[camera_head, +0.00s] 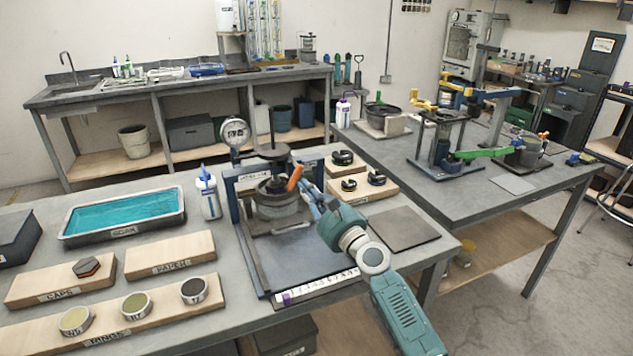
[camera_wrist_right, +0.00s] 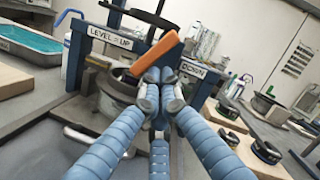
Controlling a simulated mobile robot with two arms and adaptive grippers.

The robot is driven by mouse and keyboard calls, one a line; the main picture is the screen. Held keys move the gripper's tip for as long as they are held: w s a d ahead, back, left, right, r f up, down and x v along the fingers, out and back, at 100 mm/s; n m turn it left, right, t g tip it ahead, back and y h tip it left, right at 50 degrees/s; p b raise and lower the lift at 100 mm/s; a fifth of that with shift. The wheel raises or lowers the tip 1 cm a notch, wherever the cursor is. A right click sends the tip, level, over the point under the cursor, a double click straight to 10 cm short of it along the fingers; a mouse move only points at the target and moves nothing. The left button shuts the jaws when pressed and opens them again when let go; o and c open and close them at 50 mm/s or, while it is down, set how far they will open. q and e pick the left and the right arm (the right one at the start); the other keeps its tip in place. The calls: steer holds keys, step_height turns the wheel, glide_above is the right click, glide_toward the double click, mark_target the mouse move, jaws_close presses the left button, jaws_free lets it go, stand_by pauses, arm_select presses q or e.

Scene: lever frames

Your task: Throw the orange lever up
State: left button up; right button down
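The orange lever (camera_head: 295,177) sticks up, tilted to the right, from a round metal pot-like fixture (camera_head: 280,203) inside a dark blue frame. In the right wrist view the lever (camera_wrist_right: 148,54) also slants up to the right. My right gripper (camera_wrist_right: 160,88) has its blue segmented fingers drawn together at the tips, just below and in front of the lever. The tips hide the lever's lower right side; I cannot tell whether they touch it. In the head view my right gripper (camera_head: 312,196) is beside the fixture's right side. My left gripper is not in view.
The frame carries a label (camera_wrist_right: 110,37) reading roughly "LEVER = UP" and another (camera_wrist_right: 191,69) reading "DOWN". A white bottle (camera_head: 209,193) and a teal-filled tray (camera_head: 125,216) stand left. Wooden boards with black rings (camera_head: 362,186) lie right. A dark mat (camera_head: 402,230) is clear.

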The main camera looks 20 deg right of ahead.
mark_target(291, 188)
steer(key=shift+a+r+m+t+h, duration=0.1)
steer(key=shift+a+m+t+h, duration=0.2)
steer(key=shift+m, duration=0.75)
steer(key=shift+a+r+m+t+h, duration=0.1)
steer(key=shift+a+m+h, duration=0.25)
steer(key=shift+m, duration=0.65)
steer(key=shift+a+m+t+h, duration=0.2)
steer(key=shift+a+m, duration=0.25)
steer(key=shift+m, duration=0.6)
stand_by(0.8)
steer(key=shift+a+r+m+h, duration=0.1)
steer(key=shift+a+m+h, duration=0.15)
steer(key=shift+m, duration=0.5)
steer(key=shift+a+r+m+h, duration=0.1)
steer(key=shift+a+m+h, duration=0.15)
steer(key=shift+m, duration=0.55)
steer(key=shift+a+r+m+h, duration=0.15)
steer(key=shift+m+h, duration=0.2)
steer(key=shift+m, duration=0.4)
steer(key=shift+a, duration=0.2)
stand_by(1.6)
